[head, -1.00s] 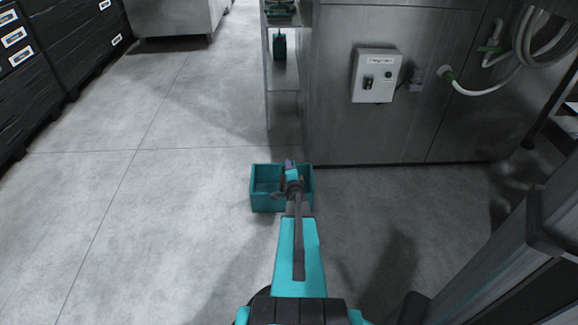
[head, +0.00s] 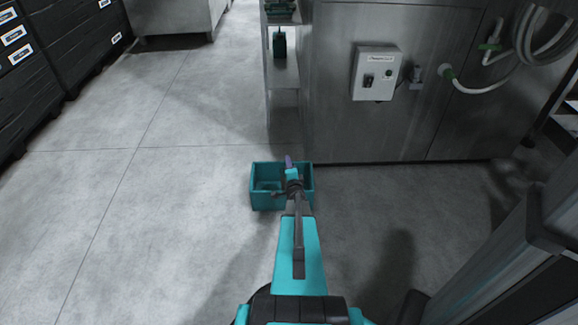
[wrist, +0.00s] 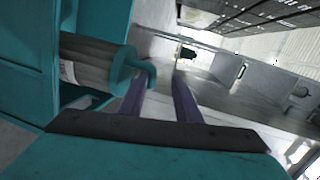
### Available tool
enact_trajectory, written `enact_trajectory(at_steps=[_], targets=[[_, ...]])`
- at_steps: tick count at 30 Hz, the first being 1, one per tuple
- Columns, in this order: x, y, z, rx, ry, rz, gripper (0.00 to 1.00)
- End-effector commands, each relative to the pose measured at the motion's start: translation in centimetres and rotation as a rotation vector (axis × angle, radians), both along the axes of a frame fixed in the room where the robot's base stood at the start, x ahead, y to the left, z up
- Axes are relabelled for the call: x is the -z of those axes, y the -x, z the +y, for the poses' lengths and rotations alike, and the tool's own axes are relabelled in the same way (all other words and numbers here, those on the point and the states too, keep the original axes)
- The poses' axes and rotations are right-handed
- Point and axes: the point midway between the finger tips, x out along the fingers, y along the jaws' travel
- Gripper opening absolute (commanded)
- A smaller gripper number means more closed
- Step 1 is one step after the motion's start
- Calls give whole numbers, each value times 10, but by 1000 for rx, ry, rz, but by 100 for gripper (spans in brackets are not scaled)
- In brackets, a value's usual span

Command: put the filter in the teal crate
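The teal crate (head: 264,201) stands on the floor ahead of me, and its walls fill the left of the wrist view (wrist: 28,75). The filter (wrist: 95,62), a grey ribbed cylinder with a teal end cap and hooked handle, lies between the crate's walls there. In the head view only a small teal shape (head: 268,185) shows inside the crate, probably its cap. My gripper (wrist: 158,85) has its two purple fingers apart with nothing between them. The handle is close beside the left finger; I cannot tell whether they touch. The gripper (head: 289,162) is over the crate's right part.
A steel cabinet (head: 400,125) with a control box (head: 376,75) stands just behind and right of the crate. A shelf rack (head: 283,97) is beside it. The floor (head: 160,200) left of the crate is clear.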

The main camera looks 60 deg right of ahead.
Motion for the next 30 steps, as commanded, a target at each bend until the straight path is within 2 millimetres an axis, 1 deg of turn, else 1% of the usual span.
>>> enact_trajectory(at_steps=[5,8,30], targets=[[-15,0,0,0,3,-4,28],[-15,6,7,0,2,-3,28],[-30,63,72,0,1,-2,28]])
